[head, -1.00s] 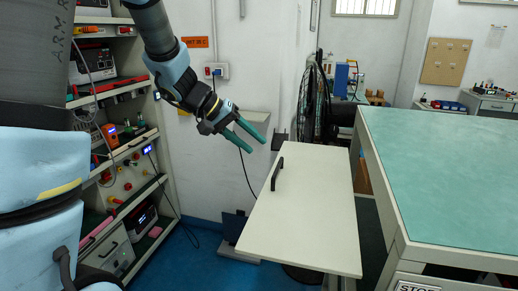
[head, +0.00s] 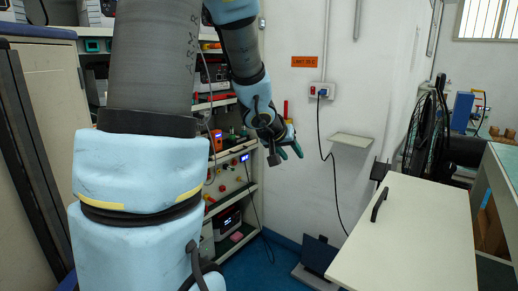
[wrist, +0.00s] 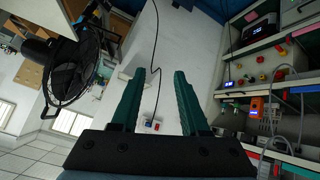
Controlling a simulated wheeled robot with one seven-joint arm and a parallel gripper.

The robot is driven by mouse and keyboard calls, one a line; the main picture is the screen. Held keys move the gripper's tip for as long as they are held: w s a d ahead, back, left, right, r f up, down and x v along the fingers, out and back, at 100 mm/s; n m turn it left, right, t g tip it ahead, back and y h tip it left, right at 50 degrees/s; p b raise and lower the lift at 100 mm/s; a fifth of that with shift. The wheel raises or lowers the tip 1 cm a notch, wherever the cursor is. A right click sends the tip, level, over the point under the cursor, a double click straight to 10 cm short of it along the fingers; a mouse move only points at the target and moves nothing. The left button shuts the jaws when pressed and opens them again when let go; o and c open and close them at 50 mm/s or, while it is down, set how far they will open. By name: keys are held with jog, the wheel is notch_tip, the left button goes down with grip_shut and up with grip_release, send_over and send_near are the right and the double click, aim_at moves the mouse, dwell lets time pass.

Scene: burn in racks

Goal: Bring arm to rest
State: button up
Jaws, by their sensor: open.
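My gripper (head: 290,150) hangs at the end of my bent arm, in front of the white wall and beside the rack in the head view. In the wrist view its two green fingers (wrist: 160,100) stand apart, and nothing is between them. A dark cable on the wall passes behind the gap. The gripper touches nothing that I can see.
An equipment rack (head: 222,206) stands left of the gripper. A pale board with a black handle (head: 420,235) is at the lower right. A small wall shelf (head: 352,140) and a black fan (head: 425,130) are to the right. The blue floor (head: 275,268) below is partly clear.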

jog(key=s+a+f+n+g+y+b, duration=0.1)
jog(key=s+a+f+y, duration=0.2)
jog(key=a, duration=0.4)
jog(key=s+a+f+n+g+y, duration=0.1)
jog(key=s+a+f+y, duration=0.15)
jog(key=a, duration=0.35)
jog(key=s+a+f+g, duration=0.1)
jog(key=s+f+g, duration=0.1)
jog(key=s, duration=0.4)
jog(key=s+a+f+g+b, duration=0.1)
jog(key=s+a+f+g, duration=0.1)
jog(key=s, duration=0.3)
jog(key=shift+s+f, duration=0.35)
jog(key=shift+f, duration=0.05)
jog(key=shift+a, duration=0.15)
